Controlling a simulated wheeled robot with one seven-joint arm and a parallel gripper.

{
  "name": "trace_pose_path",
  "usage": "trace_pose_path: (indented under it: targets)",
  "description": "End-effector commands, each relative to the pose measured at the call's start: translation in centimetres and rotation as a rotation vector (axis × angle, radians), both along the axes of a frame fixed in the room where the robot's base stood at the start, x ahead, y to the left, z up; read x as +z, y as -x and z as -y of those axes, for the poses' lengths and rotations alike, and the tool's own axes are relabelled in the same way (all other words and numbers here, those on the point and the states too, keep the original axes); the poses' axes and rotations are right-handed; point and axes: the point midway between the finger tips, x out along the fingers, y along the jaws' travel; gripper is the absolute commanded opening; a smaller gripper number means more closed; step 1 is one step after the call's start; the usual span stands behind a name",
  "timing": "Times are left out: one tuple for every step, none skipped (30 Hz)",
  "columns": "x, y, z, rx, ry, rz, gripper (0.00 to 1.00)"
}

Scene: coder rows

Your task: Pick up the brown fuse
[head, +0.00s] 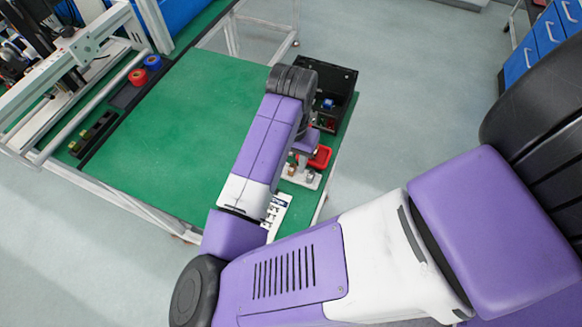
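My purple and white arm reaches over the right side of the green table (165,135). My gripper (297,163) points down at the table's right edge, over a small white holder (303,178). It is small and partly covered by my wrist, so I cannot tell whether its fingers are open or shut. Small brownish and grey pieces stand on the white holder close below the gripper. I cannot make out for sure which of them is the brown fuse, or whether the gripper touches it.
A red tray (321,157) lies right beside the gripper. A black open box (340,82) with small coloured parts stands behind it. A white printed sheet (277,213) lies in front, partly under my arm. Red and blue spools (145,69) sit at left. The table's middle is clear.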

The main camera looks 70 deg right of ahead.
Motion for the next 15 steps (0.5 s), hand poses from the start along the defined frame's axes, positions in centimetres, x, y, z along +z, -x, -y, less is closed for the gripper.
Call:
trace_pose_path:
  targets:
    - [-0.6,0.0,0.0,0.003,-0.002,-0.001,0.40]
    - [-1.0,0.0,0.0,0.003,-0.001,-0.001,0.40]
    - [-1.3,0.0,0.0,0.003,-0.001,-0.001,0.40]
    - [-1.5,0.0,0.0,0.003,-0.001,-0.001,0.40]
    - [-1.7,0.0,0.0,0.002,-0.001,-0.001,0.40]
    - [-1.8,0.0,0.0,0.002,0.000,0.000,0.40]
    - [-1.9,0.0,0.0,0.001,0.000,0.000,0.40]
    - [-1.9,0.0,0.0,0.001,0.001,0.000,0.40]
    - [-1.9,0.0,0.0,0.001,0.001,0.000,0.40]
    - [-1.9,0.0,0.0,0.001,0.001,0.000,0.40]
    - [-1.9,0.0,0.0,0.001,0.001,0.000,0.40]
    - [-1.9,0.0,0.0,0.001,0.001,0.000,0.40]
    - [-1.9,0.0,0.0,0.001,0.001,0.000,0.36]
    - [-1.9,0.0,0.0,0.001,0.001,0.000,0.30]
    - [-1.9,0.0,0.0,0.001,0.001,0.000,0.22]
